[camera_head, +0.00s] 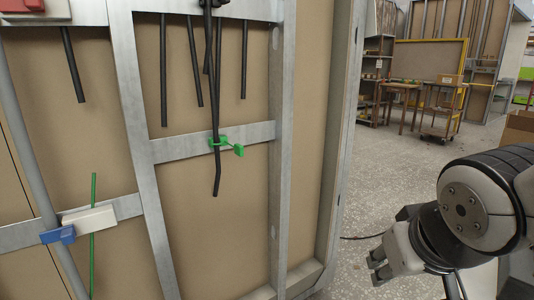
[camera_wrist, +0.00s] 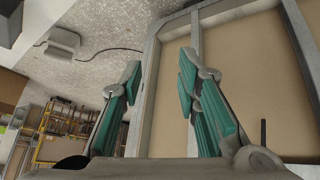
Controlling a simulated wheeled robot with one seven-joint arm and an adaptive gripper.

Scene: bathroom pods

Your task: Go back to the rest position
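My gripper (camera_head: 379,265) is at the lower right of the head view, to the right of the framed wall panel and apart from it. In the wrist view my gripper (camera_wrist: 160,82) shows two teal-padded fingers spread wide with nothing between them. The panel (camera_head: 227,205) has tan boards in a grey metal frame and fills the left of the head view. The panel also shows behind the right finger in the wrist view (camera_wrist: 241,60).
Black cables hang on the panel, one held by a green clip (camera_head: 238,150). A white box (camera_head: 89,219) and a blue clip (camera_head: 58,235) sit lower left. Carts, shelves and a yellow-framed board (camera_head: 428,58) stand far back. Speckled floor (camera_head: 385,165) lies open between. A cardboard box (camera_head: 518,128) is at right.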

